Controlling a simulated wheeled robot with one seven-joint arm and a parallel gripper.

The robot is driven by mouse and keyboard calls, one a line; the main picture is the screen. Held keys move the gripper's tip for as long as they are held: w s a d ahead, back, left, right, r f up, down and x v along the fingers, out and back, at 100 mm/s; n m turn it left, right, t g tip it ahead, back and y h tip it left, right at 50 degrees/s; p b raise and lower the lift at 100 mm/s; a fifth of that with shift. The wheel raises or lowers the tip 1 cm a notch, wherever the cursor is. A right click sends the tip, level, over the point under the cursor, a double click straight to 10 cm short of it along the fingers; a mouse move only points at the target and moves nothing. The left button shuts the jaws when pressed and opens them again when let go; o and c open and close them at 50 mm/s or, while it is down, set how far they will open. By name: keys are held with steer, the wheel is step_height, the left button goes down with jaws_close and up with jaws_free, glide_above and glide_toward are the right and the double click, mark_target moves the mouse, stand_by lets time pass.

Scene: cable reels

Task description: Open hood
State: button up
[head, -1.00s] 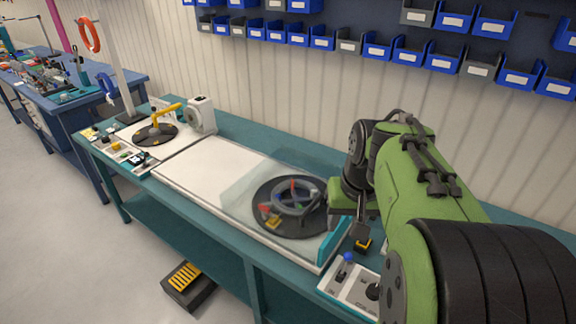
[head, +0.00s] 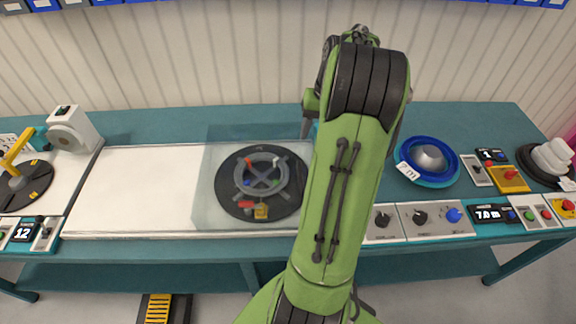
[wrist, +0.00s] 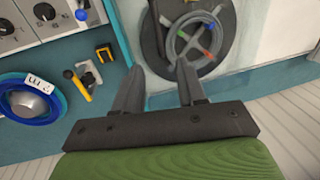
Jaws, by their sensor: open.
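A clear see-through hood (head: 208,165) lies down over the right part of a white bed (head: 140,190). Under it a grey spoked reel (head: 262,168) sits on a black round plate. My gripper (head: 306,128) is at the hood's right back side, mostly hidden behind my green arm. In the wrist view my gripper (wrist: 160,82) has its two fingers apart with nothing between them. The reel (wrist: 203,38) shows just beyond the right finger. The hood's edge is faint there, so I cannot tell whether a finger touches it.
Control panels with knobs (head: 420,217) line the bench front. A blue reel (head: 428,158) lies right of my arm, and a yellow lever (wrist: 86,87) shows left of my fingers. A yellow-armed station (head: 17,160) stands at left. The bench's back strip is mostly clear.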

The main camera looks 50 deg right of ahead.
mark_target(300, 174)
steer(key=f, duration=0.5)
steer(key=w+a+f+b, duration=0.1)
steer(key=f, duration=0.4)
steer(key=f+b, duration=0.1)
steer(key=f, duration=0.4)
steer(key=shift+w+a+f, duration=0.2)
steer(key=shift+w+a, duration=0.2)
jaws_close()
